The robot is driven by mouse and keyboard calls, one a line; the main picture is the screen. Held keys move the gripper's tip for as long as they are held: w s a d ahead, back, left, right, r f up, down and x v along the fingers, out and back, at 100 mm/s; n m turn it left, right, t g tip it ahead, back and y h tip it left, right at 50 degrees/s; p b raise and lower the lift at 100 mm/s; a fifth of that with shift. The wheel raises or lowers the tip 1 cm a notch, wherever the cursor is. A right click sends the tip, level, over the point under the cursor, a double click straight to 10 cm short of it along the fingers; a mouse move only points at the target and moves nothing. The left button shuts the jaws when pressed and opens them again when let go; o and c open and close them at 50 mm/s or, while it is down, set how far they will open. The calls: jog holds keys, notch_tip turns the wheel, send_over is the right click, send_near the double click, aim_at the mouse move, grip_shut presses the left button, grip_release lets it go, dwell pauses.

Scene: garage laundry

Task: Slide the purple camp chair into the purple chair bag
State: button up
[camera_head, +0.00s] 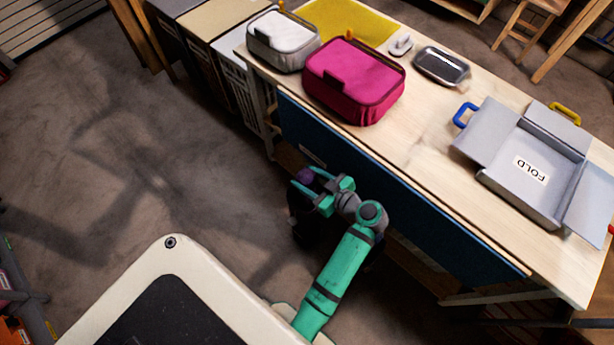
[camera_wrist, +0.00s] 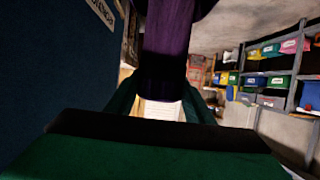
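My gripper (camera_head: 309,181) is low beside the blue front panel of the workbench, left of the middle of that panel. Its green fingers are closed around a slim purple rolled thing, which looks like the purple camp chair (camera_head: 305,175). In the wrist view the chair (camera_wrist: 170,28) runs up from between the fingers, purple with a dark band at the grip. Its lower part is hidden. I cannot make out the purple chair bag in either view.
The floor (camera_head: 130,150) to the left is clear.

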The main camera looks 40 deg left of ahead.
aim_at(307, 176)
jog(key=o, duration=0.4)
jog(key=shift+r, duration=0.1)
jog(key=shift+r, duration=0.25)
notch_tip(307, 176, up, 3)
jog(key=shift+f, duration=0.2)
jog(key=s+d+r, duration=0.2)
jog(key=s+r, duration=0.1)
jog(key=s, duration=0.1)
jog(key=s+d+r, duration=0.3)
jog(key=s, duration=0.1)
jog(key=s+d+r, duration=0.2)
jog(key=s+r, duration=0.1)
jog(key=s, duration=0.1)
jog(key=shift+d+r, duration=0.15)
jog(key=shift+r, duration=0.25)
